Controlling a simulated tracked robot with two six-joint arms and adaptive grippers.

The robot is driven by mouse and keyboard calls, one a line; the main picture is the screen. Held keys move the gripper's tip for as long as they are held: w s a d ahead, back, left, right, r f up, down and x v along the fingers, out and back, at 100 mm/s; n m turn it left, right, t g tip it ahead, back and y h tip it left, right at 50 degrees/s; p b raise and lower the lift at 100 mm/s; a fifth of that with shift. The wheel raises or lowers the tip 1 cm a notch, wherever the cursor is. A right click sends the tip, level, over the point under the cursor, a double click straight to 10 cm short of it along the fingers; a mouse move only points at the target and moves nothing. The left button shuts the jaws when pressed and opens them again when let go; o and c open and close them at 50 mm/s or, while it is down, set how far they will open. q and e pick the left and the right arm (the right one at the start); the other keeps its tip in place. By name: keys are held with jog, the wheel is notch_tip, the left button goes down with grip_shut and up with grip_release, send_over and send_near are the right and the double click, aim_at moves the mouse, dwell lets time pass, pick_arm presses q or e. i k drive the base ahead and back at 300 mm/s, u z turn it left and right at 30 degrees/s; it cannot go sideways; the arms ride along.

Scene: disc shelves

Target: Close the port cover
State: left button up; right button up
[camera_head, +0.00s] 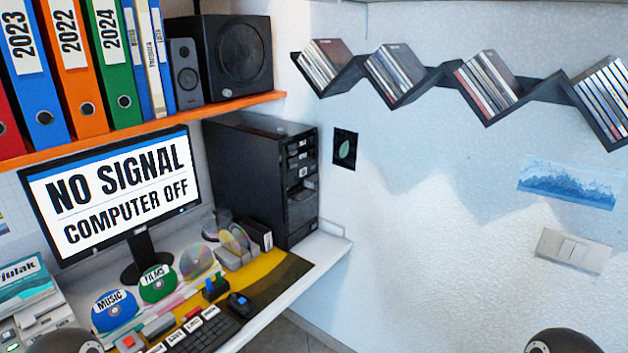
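A black computer tower (262,172) stands upright on the white desk, against the wall corner. Its narrow front faces right and carries drive slots and small light-coloured parts in its upper half. The port cover is too small to make out, and I cannot tell whether it is open or shut. Neither gripper is in view. Only dark rounded parts, which look like my own arms, show at the bottom left and bottom right edges.
A monitor (115,193) reads "NO SIGNAL COMPUTER OFF". Discs, a keyboard (208,332) and a mouse (239,304) lie before the tower. An orange shelf (150,127) with binders and speakers hangs above. A zigzag disc shelf (435,78) is on the right wall.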

aim_at(308, 183)
jog(key=z, duration=0.2)
jog(key=i, duration=0.85)
jog(key=u, duration=0.3)
jog(key=k, duration=1.25)
jog(key=z, duration=0.45)
jog(key=i, duration=1)
jog(key=z, duration=0.5)
